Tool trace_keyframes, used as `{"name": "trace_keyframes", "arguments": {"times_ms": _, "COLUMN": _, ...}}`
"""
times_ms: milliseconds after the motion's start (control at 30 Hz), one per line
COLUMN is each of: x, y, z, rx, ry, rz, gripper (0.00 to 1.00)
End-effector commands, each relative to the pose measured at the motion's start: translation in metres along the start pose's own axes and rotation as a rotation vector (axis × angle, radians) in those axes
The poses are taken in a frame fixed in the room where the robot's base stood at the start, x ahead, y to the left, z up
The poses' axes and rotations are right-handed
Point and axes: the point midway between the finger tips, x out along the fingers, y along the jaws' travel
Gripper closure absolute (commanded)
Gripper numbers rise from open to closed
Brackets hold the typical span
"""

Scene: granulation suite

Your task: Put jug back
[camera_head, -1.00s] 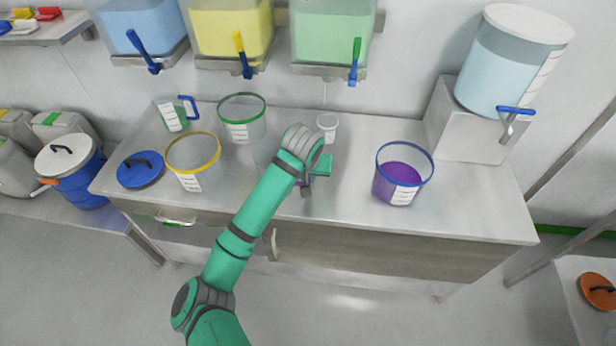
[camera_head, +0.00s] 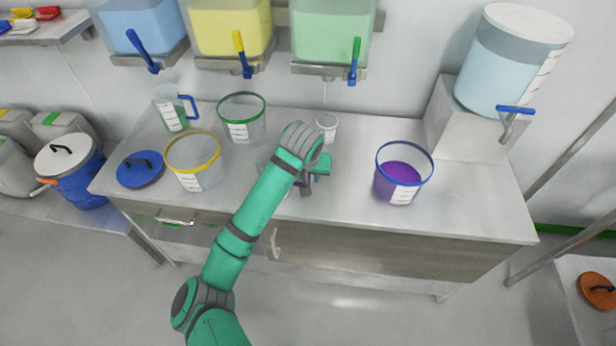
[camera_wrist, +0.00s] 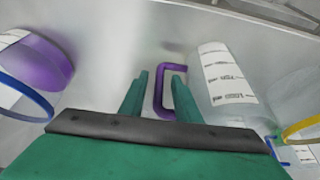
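A clear jug with a purple handle and a white volume label (camera_wrist: 222,72) is beside my gripper in the wrist view. In the head view my arm hides most of it, and its purple handle (camera_head: 306,184) shows by the fingers. My gripper (camera_wrist: 160,90) is open, with the handle between its two green fingers. A gap shows between the left finger and the handle; the right finger is close to the handle, and contact there is unclear. A similar jug with a blue handle (camera_head: 171,116) stands at the counter's back left.
On the steel counter (camera_head: 350,215) stand a yellow-rimmed tub (camera_head: 193,168), a green-rimmed tub (camera_head: 242,122), a small cup (camera_head: 327,127) and a blue-rimmed tub of purple content (camera_head: 399,184). A blue lid (camera_head: 140,169) lies left. Dispensers with taps hang above.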

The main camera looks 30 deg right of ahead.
Motion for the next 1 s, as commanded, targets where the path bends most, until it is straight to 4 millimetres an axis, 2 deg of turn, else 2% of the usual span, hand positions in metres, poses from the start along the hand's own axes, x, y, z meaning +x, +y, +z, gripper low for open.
{"name": "trace_keyframes", "arguments": {"times_ms": 300, "x": -0.063, "y": 0.001, "z": -0.001, "rx": 0.001, "ry": 0.004, "rz": 0.001, "gripper": 0.7}}
{"name": "trace_keyframes", "arguments": {"times_ms": 500, "x": -0.094, "y": 0.001, "z": 0.0, "rx": 0.002, "ry": 0.002, "rz": -0.001, "gripper": 0.7}}
{"name": "trace_keyframes", "arguments": {"times_ms": 800, "x": -0.109, "y": 0.0, "z": 0.0, "rx": 0.001, "ry": 0.0, "rz": 0.0, "gripper": 0.7}}
{"name": "trace_keyframes", "arguments": {"times_ms": 900, "x": -0.107, "y": 0.004, "z": 0.0, "rx": -0.003, "ry": 0.008, "rz": 0.013, "gripper": 0.7}}
{"name": "trace_keyframes", "arguments": {"times_ms": 1000, "x": -0.098, "y": 0.015, "z": 0.0, "rx": -0.016, "ry": 0.039, "rz": 0.061, "gripper": 0.7}}
